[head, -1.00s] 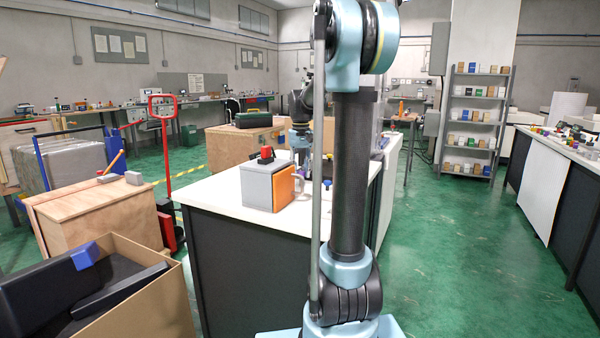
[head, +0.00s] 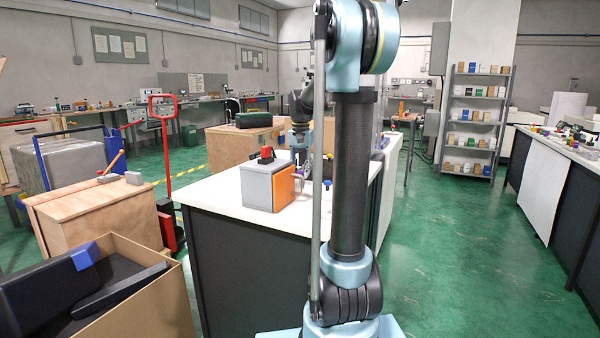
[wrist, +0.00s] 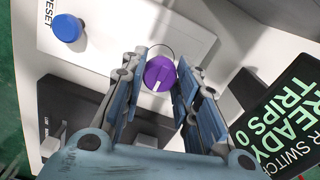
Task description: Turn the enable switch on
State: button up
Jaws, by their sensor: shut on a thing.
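A round purple knob (wrist: 160,74) with a short white pointer line sits on a pale panel (wrist: 110,60) in the wrist view; it looks like the enable switch, though its label is not visible. The white line points towards the lower left of the picture. My gripper (wrist: 158,82) has its two fingers on either side of the knob and is shut on it.
A blue RESET button (wrist: 67,28) is at upper left of the panel. A dark display (wrist: 285,120) reading READY TRIPS 0 is at right. In the head view a grey box with an orange face (head: 268,186) stands on the white bench (head: 215,196).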

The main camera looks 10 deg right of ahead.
aim_at(301, 171)
jog(key=o, duration=1.1)
jog(key=shift+c, duration=0.2)
jog(key=shift+r, duration=0.1)
notch_tip(301, 171, up, 12)
jog(key=shift+f, duration=0.2)
